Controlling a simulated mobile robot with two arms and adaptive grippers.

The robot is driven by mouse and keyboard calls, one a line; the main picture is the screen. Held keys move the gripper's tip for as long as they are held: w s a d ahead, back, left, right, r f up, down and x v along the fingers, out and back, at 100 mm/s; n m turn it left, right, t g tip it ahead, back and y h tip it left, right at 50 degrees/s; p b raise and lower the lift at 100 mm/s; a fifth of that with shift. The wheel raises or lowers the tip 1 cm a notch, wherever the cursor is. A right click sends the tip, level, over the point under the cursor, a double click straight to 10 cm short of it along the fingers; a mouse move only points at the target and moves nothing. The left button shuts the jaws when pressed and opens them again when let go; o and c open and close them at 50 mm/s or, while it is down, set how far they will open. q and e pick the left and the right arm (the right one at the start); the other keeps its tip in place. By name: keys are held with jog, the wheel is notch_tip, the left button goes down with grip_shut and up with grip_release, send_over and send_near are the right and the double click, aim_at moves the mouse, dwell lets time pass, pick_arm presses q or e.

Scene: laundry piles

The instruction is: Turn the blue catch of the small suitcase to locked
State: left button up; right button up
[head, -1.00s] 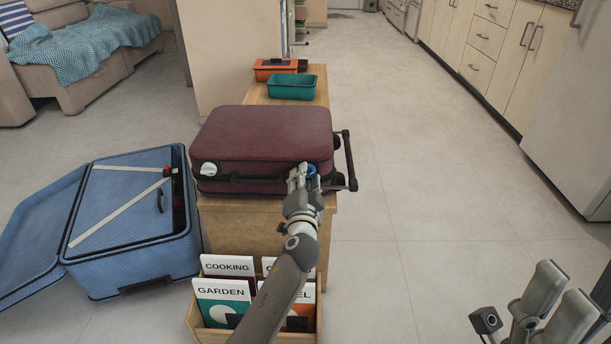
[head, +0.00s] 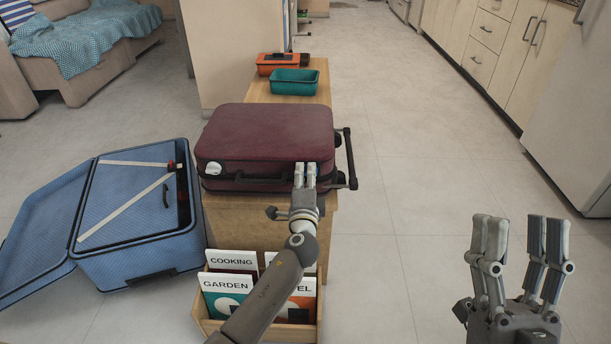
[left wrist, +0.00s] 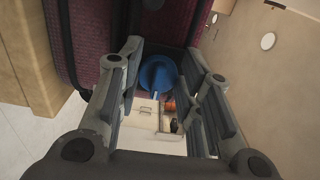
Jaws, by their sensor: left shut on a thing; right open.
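The small maroon suitcase (head: 262,133) lies shut on the wooden bench, its front face towards me. Its blue catch (left wrist: 157,73) shows in the left wrist view as a round blue knob with a narrow tab. My left gripper (head: 306,170) is at the right part of the suitcase's front, its fingers on either side of the catch and shut on it. In the head view the fingers mostly hide the catch, and I cannot tell its setting. My right gripper (head: 518,230) is open and empty over the floor at the lower right.
An open blue suitcase (head: 135,225) lies on the floor at left. A wooden box (head: 262,330) of labelled folders stands below the bench (head: 250,220). A teal bin (head: 295,82) and an orange box (head: 276,62) sit behind the suitcase. The floor to the right is clear.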

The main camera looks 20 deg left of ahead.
pick_arm(q)
jog(key=shift+r, duration=0.1)
dwell(0.4)
jog(key=o, duration=0.9)
jog(key=shift+d, duration=0.1)
jog(key=shift+s, duration=0.3)
jog(key=v, duration=1.1)
jog(key=shift+s+d, duration=0.15)
